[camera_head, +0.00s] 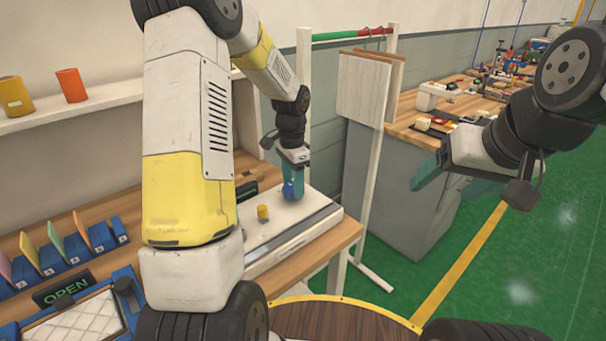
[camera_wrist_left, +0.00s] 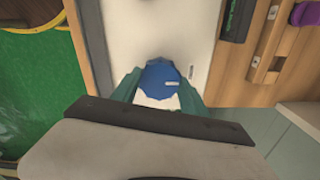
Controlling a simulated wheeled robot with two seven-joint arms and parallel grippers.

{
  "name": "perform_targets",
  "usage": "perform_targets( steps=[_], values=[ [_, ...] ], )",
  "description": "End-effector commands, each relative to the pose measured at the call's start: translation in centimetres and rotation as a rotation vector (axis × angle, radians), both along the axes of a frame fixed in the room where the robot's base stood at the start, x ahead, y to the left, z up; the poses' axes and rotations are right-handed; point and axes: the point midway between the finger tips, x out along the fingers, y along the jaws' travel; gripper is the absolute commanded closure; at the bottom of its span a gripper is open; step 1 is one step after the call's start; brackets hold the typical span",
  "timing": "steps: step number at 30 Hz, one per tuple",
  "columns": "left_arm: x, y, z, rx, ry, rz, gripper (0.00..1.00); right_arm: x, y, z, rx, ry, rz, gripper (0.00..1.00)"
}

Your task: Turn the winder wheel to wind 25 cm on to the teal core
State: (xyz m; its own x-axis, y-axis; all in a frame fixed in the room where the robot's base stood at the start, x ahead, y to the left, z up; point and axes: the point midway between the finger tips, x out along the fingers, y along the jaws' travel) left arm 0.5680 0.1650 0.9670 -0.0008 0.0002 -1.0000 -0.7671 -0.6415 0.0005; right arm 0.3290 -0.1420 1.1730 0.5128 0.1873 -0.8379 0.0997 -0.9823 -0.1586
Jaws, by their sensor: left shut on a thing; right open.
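My left gripper (camera_head: 291,182) reaches down over a white flat-topped unit (camera_head: 306,222) on the wooden bench. It is shut on a blue rounded thing (camera_head: 288,191). In the left wrist view this blue thing (camera_wrist_left: 162,80) sits between the two teal fingers, with a pale patch at its lower side. I cannot tell whether it is the winder wheel or some other part. No teal core can be made out. My right gripper (camera_head: 440,192) is open and empty, raised over the floor at the right, away from the bench.
A small yellow cylinder (camera_head: 263,212) stands on the white unit. An OPEN sign (camera_head: 63,289), blue holders (camera_head: 75,250) and a blue-framed tray (camera_head: 75,325) lie at the left. White posts with hanging boards (camera_head: 364,88) stand behind. Green floor at the right is free.

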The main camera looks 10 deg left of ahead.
Motion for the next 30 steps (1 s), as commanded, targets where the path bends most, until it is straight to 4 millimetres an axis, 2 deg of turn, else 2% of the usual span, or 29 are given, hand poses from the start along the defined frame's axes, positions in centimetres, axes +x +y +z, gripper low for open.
perform_targets(
  steps=[12, 28, 29, 30],
  values=[
    [0.21, 0.02, 0.18, 0.000, -0.006, -0.180, 0.89, 0.00, 0.00, 0.00, 0.000, 0.000, 0.000, 0.27],
    [0.23, 0.02, 0.19, 0.001, -0.007, -0.203, 0.89, 0.00, 0.00, 0.00, 0.000, 0.000, 0.000, 0.27],
    [0.23, 0.02, 0.19, 0.001, -0.007, -0.203, 0.46, 0.00, 0.00, 0.00, 0.000, 0.000, 0.000, 0.27],
    [0.22, 0.02, 0.18, 0.001, -0.007, -0.203, 0.39, 0.00, 0.00, 0.00, 0.000, 0.000, 0.000, 0.27]
  ],
)
